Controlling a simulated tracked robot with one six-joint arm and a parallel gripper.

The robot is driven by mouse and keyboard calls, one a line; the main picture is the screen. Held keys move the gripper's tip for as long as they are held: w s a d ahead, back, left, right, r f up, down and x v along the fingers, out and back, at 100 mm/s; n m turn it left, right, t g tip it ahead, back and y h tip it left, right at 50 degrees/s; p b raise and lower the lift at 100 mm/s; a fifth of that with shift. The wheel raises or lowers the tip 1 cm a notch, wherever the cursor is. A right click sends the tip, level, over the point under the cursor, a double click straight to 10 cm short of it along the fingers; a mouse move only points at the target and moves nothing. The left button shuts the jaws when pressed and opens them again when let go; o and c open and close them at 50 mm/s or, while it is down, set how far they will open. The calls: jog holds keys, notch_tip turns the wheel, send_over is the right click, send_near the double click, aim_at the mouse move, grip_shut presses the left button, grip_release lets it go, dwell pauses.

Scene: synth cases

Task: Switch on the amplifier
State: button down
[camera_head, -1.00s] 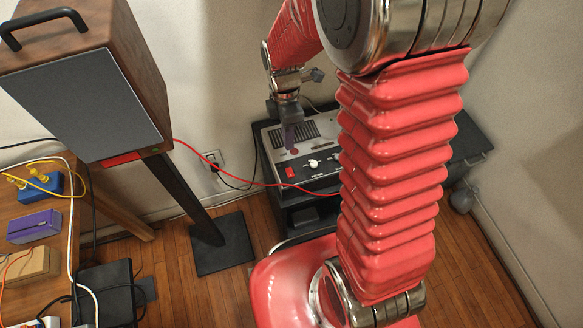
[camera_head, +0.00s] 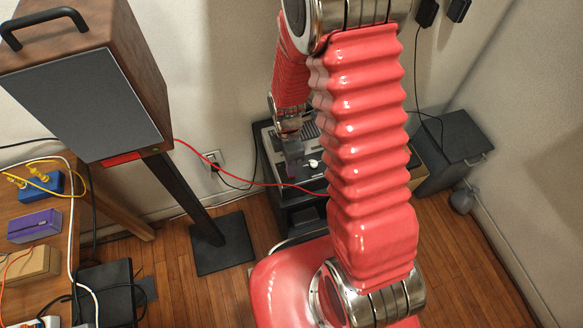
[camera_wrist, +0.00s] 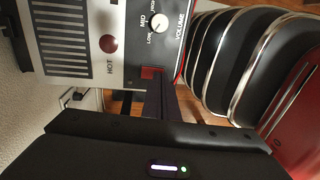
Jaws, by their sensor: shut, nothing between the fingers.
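The amplifier (camera_head: 268,145) sits on a dark stand by the back wall, partly hidden by my arm. In the wrist view its panel (camera_wrist: 82,62) shows a vent grille, a dark red round lamp (camera_wrist: 109,43) marked HOT, which looks unlit, and a white knob (camera_wrist: 159,23). A red switch (camera_wrist: 152,72) lies at the panel's near edge. My gripper (camera_head: 293,168) is shut and empty, its fingers pointing down over the front of the amplifier. In the wrist view the fingertips (camera_wrist: 154,83) overlap the red switch; I cannot tell whether they touch it.
A large speaker (camera_head: 85,95) on a stand is at the left, beside a wooden table with cables. A dark box (camera_head: 450,160) stands at the right. Wooden floor lies between.

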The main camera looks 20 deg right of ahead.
jog(key=shift+s+f, duration=0.1)
jog(key=shift+f, duration=0.45)
jog(key=shift+s+f, duration=0.1)
jog(key=shift+f, duration=0.05)
jog(key=shift+w, duration=0.95)
jog(key=shift+r, duration=0.2)
